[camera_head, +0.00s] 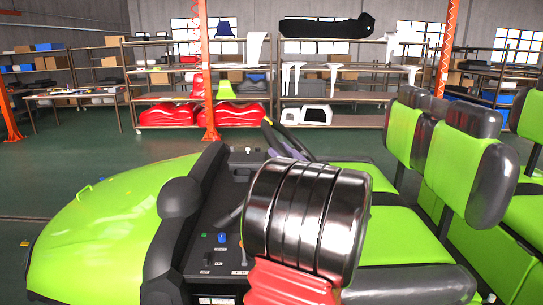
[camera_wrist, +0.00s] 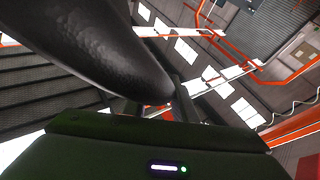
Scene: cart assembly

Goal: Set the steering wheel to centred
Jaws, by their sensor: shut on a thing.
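The dark steering wheel (camera_head: 293,142) stands tilted above the dashboard of the green cart, in the middle of the head view. Much of it is hidden behind my arm. In the wrist view, a black textured curved piece, which looks like the wheel's rim (camera_wrist: 95,45), comes in from the upper left and tapers down to my gripper (camera_wrist: 165,108). My gripper is shut on the rim. The fingertips are mostly hidden in the wrist view, and my arm covers the gripper in the head view. The wheel's exact turn cannot be told.
The black dashboard (camera_head: 215,215) has small knobs and switches. The green hood (camera_head: 105,235) lies to the left. Green seats (camera_head: 455,175) stand close on the right. Shelves (camera_head: 270,95) with parts and orange posts (camera_head: 208,70) are behind the cart, with open floor between.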

